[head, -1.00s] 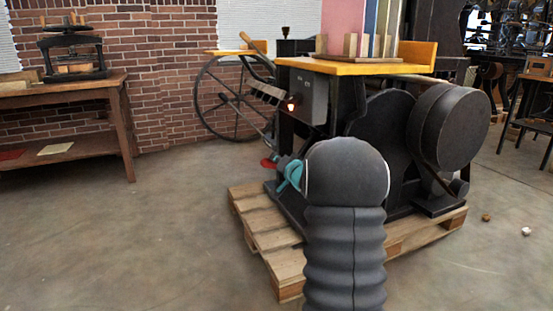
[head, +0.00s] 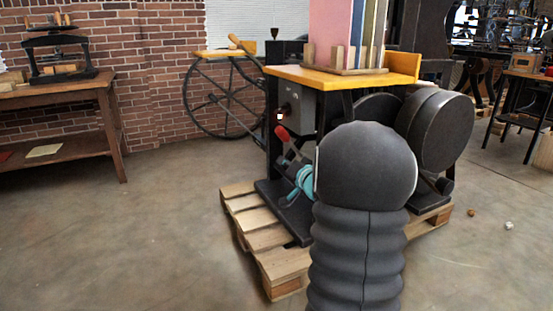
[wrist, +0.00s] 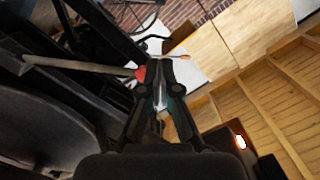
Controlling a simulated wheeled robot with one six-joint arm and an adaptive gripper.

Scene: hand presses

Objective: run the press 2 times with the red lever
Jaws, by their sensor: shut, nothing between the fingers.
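The press (head: 375,105) is a dark machine with a wooden top, standing on a pallet. The red lever's knob (head: 282,133) shows left of the press body, below its small lit lamp (head: 280,116). In the wrist view the red knob (wrist: 142,74) is at the end of a grey rod (wrist: 75,64). My gripper (head: 292,162), with teal parts, is just below the knob in the head view. In the wrist view my gripper (wrist: 158,84) is shut and empty, its fingertips right beside the knob; I cannot tell whether they touch. My arm hides part of the press.
A wooden pallet (head: 262,238) lies under the press and sticks out in front. A spoked wheel (head: 222,98) stands behind to the left. A wooden table (head: 110,120) with a small press (head: 58,50) is at the far left. The floor at left is clear.

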